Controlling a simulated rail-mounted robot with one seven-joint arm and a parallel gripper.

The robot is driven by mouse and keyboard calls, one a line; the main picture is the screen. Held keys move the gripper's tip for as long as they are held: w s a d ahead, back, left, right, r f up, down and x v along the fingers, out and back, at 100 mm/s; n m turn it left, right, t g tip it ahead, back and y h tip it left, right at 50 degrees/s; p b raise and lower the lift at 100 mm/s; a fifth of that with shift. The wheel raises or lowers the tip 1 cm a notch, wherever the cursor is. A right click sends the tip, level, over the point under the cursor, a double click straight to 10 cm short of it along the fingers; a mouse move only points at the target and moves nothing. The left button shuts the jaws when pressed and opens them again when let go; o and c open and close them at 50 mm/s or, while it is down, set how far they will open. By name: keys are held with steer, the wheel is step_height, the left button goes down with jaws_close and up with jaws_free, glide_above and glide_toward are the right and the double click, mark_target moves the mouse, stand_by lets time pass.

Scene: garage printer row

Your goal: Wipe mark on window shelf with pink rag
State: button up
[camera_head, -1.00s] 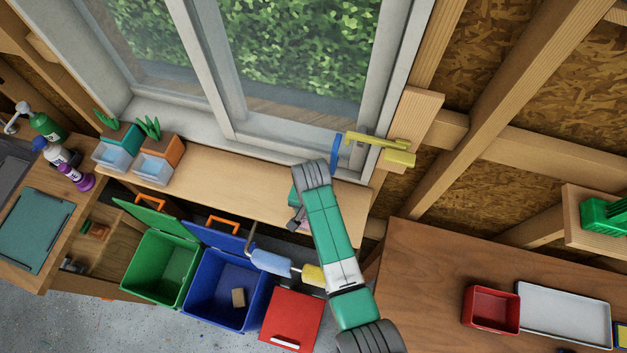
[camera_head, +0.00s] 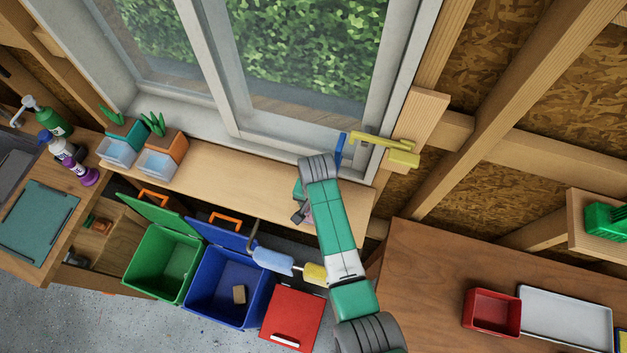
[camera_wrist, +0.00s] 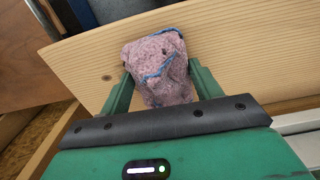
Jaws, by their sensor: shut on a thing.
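The window shelf (camera_head: 225,180) is a light wooden board under the window; it also fills much of the wrist view (camera_wrist: 230,50). My gripper (camera_wrist: 155,85) is shut on the pink rag (camera_wrist: 160,68), a crumpled bundle with blue lines on it, held between the green fingers. The rag is over the shelf in the wrist view; I cannot tell whether it touches the wood. In the head view my gripper (camera_head: 302,205) is at the right part of the shelf, mostly hidden behind my arm. No mark shows clearly on the visible wood.
Two planters (camera_head: 163,155) stand at the shelf's left end. A blue and yellow squeegee-like tool (camera_head: 370,143) is by the window's right edge. Open green (camera_head: 155,262) and blue (camera_head: 215,300) bins and a red box (camera_head: 292,318) stand below. The middle of the shelf is clear.

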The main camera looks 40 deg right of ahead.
steer(key=shift+w+d+f+b, duration=0.1)
steer(key=shift+w+d+b, duration=0.2)
steer(key=shift+d+b, duration=0.25)
steer(key=shift+w+d+f+b, duration=0.1)
steer(key=shift+w+d+b, duration=0.15)
steer(key=shift+d+b, duration=0.25)
steer(key=shift+w+d+r+b, duration=0.1)
steer(key=shift+w+d+b, duration=0.25)
steer(key=shift+d, duration=0.2)
steer(key=shift+s+d+r+p, duration=0.3)
steer(key=shift+s+p, duration=0.15)
steer(key=shift+p, duration=0.35)
steer(key=shift+s+a+r+p, duration=0.35)
steer(key=shift+s+a+p, duration=0.15)
steer(key=shift+p, duration=0.65)
steer(key=shift+s+a+f+p, duration=0.1)
steer(key=shift+s+a+p, duration=0.3)
steer(key=shift+s, duration=0.15)
steer(key=shift+s+a+f+p, duration=0.1)
steer(key=shift+s+a+p, duration=0.15)
steer(key=shift+s+p, duration=0.2)
steer(key=shift+a+f, duration=0.2)
steer(key=shift+a, duration=0.3)
steer(key=shift+s+a+f+p, duration=0.15)
steer(key=shift+s+a, duration=0.2)
steer(key=shift+a, duration=0.4)
steer(key=shift+s+a+f+p, duration=0.15)
steer(key=shift+s+a, duration=0.2)
steer(key=shift+a, duration=0.4)
